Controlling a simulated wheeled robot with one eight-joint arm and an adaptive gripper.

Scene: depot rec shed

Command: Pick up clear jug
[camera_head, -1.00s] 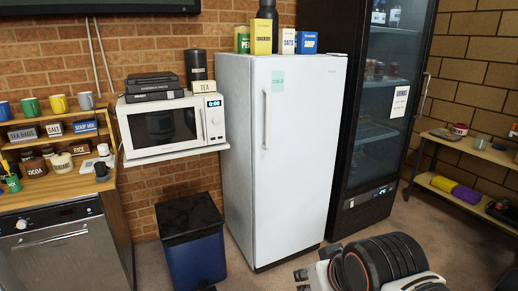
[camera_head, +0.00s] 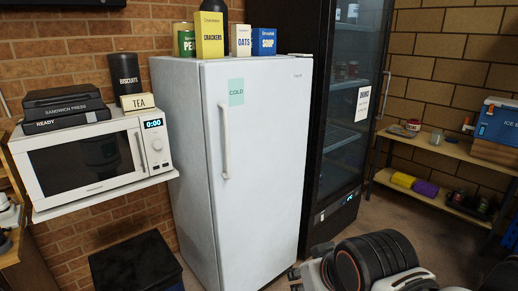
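I cannot make out a clear jug in the head view. A white fridge (camera_head: 255,160) with a long handle and a green "COLD" note stands in the middle, its door shut, so its inside is hidden. A tall black glass-door cooler (camera_head: 345,130) stands right of it, also shut. Dim items show on its shelves, too dark to name. My own black and white arm parts show at the bottom, in front of the fridge and cooler. No gripper fingertips can be made out.
Boxes and a tin (camera_head: 210,35) stand on the fridge. A microwave (camera_head: 85,160) sits on a wall shelf at left, above a dark bin (camera_head: 135,265). A low wooden bench (camera_head: 455,150) at right holds a blue cooler box (camera_head: 498,122). Some floor shows before the bench.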

